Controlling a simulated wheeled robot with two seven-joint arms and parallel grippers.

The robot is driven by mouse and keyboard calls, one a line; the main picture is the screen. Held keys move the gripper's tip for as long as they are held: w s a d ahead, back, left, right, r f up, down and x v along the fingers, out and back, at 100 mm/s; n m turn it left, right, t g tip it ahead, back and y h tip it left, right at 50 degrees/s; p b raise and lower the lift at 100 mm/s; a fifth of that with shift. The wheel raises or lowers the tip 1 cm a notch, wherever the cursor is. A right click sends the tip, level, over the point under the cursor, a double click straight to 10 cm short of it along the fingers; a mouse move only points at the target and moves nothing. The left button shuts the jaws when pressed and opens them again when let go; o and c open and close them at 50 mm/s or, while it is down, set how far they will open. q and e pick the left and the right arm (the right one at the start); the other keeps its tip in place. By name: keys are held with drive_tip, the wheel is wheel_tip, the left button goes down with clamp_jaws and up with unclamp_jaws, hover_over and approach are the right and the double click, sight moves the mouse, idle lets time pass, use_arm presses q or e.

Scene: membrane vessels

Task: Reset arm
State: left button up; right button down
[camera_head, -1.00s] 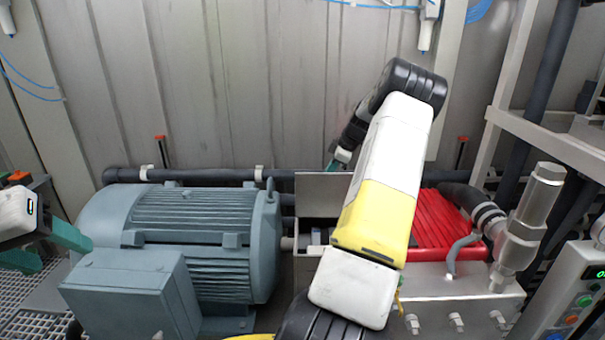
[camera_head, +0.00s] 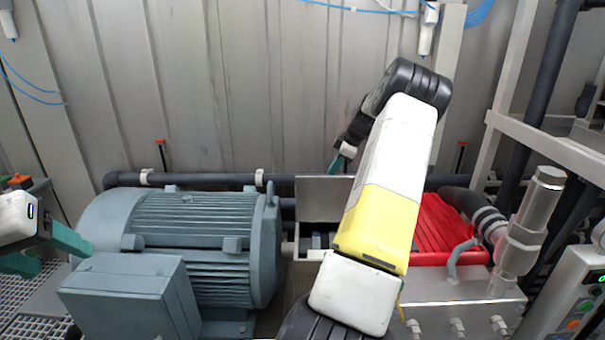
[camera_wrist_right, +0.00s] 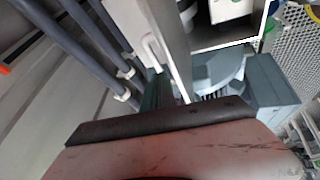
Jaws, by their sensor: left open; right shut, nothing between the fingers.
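My left gripper (camera_head: 48,252) shows at the left edge of the head view, with its green fingers apart and nothing between them. It is beside the left end of the grey-blue motor (camera_head: 205,225). My right arm rises from the bottom middle and bends at a black elbow near the wall. My right gripper (camera_head: 340,163) is partly hidden behind that arm. Its green fingertips point down, above the metal guard plate (camera_head: 318,190) between motor and pump. In the right wrist view the green fingers (camera_wrist_right: 158,92) are together and empty, partly hidden by a dark edge in front.
A red pump cover (camera_head: 440,230) lies right of my right arm, with a silver valve (camera_head: 530,220) beside it. Dark pipes (camera_head: 210,179) run along the metal wall behind. A control box (camera_head: 575,290) stands at the lower right. The space before the upper wall is mostly free.

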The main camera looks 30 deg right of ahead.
drive_tip(key=s+a+r+m, duration=0.1)
drive_tip(key=s+a+r, duration=0.2)
drive_tip(key=a+r, duration=0.4)
drive_tip(key=s+a+r+m+h, duration=0.15)
drive_tip(key=a+r, duration=0.25)
drive_tip(key=a, duration=0.5)
drive_tip(key=s+a+r+m+y, duration=0.1)
drive_tip(key=s+a+r, duration=0.2)
drive_tip(key=a+r, duration=0.4)
drive_tip(key=s+a+f+m, duration=0.1)
drive_tip(key=s+a+m, duration=0.2)
drive_tip(key=s+a, duration=0.5)
drive_tip(key=s+a+f+m+t, duration=0.1)
drive_tip(key=s+a+m, duration=0.2)
drive_tip(key=s+a, duration=0.5)
drive_tip(key=s, duration=0.7)
drive_tip(key=shift+s+a+f, duration=0.15)
drive_tip(key=shift+s+a, duration=0.1)
